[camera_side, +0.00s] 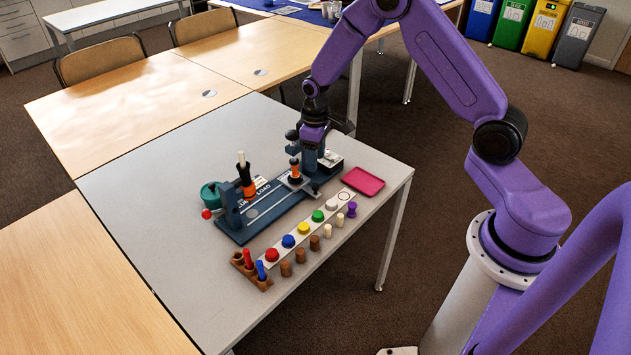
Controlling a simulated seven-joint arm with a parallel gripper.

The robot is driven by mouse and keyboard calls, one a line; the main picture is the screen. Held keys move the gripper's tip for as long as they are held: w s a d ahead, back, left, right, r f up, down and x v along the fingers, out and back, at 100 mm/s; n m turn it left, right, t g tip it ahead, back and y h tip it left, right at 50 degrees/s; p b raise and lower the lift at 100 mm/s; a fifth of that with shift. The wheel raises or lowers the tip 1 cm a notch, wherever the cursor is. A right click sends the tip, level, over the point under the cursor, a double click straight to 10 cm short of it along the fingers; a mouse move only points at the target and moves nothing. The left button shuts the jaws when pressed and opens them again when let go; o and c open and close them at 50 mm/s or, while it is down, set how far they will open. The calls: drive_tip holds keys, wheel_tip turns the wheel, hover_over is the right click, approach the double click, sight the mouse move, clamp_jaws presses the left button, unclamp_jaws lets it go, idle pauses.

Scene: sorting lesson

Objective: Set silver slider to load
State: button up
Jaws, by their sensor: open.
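A dark blue fixture (291,208) stands on the grey table, with white lettering reading "LOAD" on its bed near the left half. A silver slider plate (309,187) lies on the right part of the bed, apart from the lettering. An orange and black knob (295,174) stands upright at the plate. My gripper (294,150) is open and points down just above the knob. Its fingertips are small and dark here, so I cannot tell whether they touch the knob. A blue upright behind the gripper is partly hidden.
An orange and black tool (247,182) with a pale tip stands at the fixture's left end, near a teal round part (211,193). In front lies a white strip (297,246) with several coloured knobs, and a brown rack (251,271). A pink tray (363,181) is right. The table's left side is clear.

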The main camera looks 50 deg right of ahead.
sight(315, 185)
wheel_tip(315, 185, down, 9)
drive_tip(key=shift+f, duration=0.15)
idle(0.4)
